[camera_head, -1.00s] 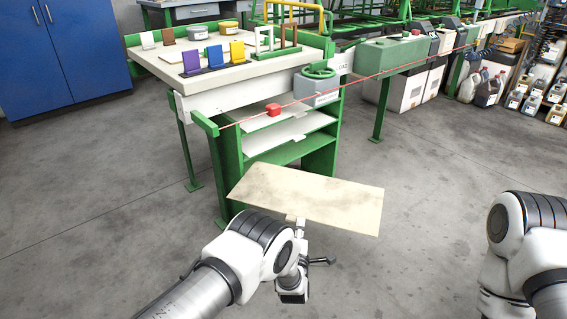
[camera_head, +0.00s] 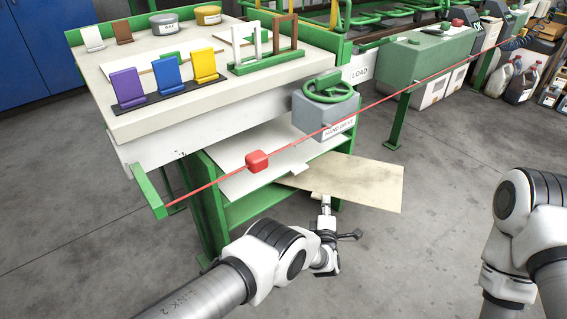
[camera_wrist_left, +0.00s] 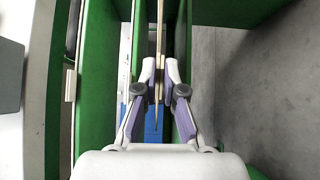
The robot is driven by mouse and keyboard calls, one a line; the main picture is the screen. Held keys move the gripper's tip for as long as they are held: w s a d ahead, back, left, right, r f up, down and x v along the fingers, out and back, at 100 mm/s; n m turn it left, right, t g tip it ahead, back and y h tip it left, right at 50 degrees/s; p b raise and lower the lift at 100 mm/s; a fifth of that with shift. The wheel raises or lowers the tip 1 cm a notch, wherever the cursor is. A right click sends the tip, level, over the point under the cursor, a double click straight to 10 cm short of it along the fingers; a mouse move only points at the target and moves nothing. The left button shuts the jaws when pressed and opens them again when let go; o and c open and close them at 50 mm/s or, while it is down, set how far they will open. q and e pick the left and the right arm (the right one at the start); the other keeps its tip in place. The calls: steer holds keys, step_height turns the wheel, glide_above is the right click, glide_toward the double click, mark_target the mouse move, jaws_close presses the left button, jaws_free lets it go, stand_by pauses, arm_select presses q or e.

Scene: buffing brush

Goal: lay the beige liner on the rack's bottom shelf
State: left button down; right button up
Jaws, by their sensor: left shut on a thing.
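The beige liner (camera_head: 365,183) is a thin, flat, stained board at the rack's right side. Its left end passes below a white liner and is hidden there. My left gripper (camera_head: 323,197) is shut on its near edge. In the left wrist view the fingers (camera_wrist_left: 159,82) pinch the liner, seen edge-on as a thin strip (camera_wrist_left: 159,38) between green panels. The green rack (camera_head: 210,215) stands under the bench; a green lower shelf (camera_head: 258,205) shows below the white liner (camera_head: 235,178). My right arm shows at the right, but its gripper is out of view.
A red cord with a red block (camera_head: 257,161) crosses in front of the rack. The grey hand-drive box with green wheel (camera_head: 330,88) hangs above the liner. The bench top (camera_head: 150,115) overhangs the shelves. Open grey floor (camera_head: 430,240) lies to the right.

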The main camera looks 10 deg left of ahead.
arm_select(q)
steer(key=s+a+b, duration=0.1)
steer(key=a+b, duration=0.3)
steer(key=a, duration=0.2)
steer(key=s+a+b, duration=0.1)
steer(key=a+b, duration=0.3)
steer(key=a, duration=0.1)
steer(key=a+f+b, duration=0.1)
steer(key=a+b, duration=0.3)
steer(key=a, duration=0.2)
steer(key=shift+s+a+f, duration=0.1)
steer(key=shift+s+a, duration=0.25)
steer(key=shift+s, duration=0.05)
steer(key=shift+w+d, duration=0.1)
arm_select(e)
step_height(320, 180, down, 12)
steer(key=shift+w, duration=0.35)
steer(key=shift+r, duration=0.1)
arm_select(q)
steer(key=shift+f+b, duration=0.3)
steer(key=shift+f, duration=0.1)
arm_select(e)
steer(key=shift+f, duration=0.25)
arm_select(q)
steer(key=c, duration=1.3)
jaws_free()
steer(key=shift+r, duration=0.1)
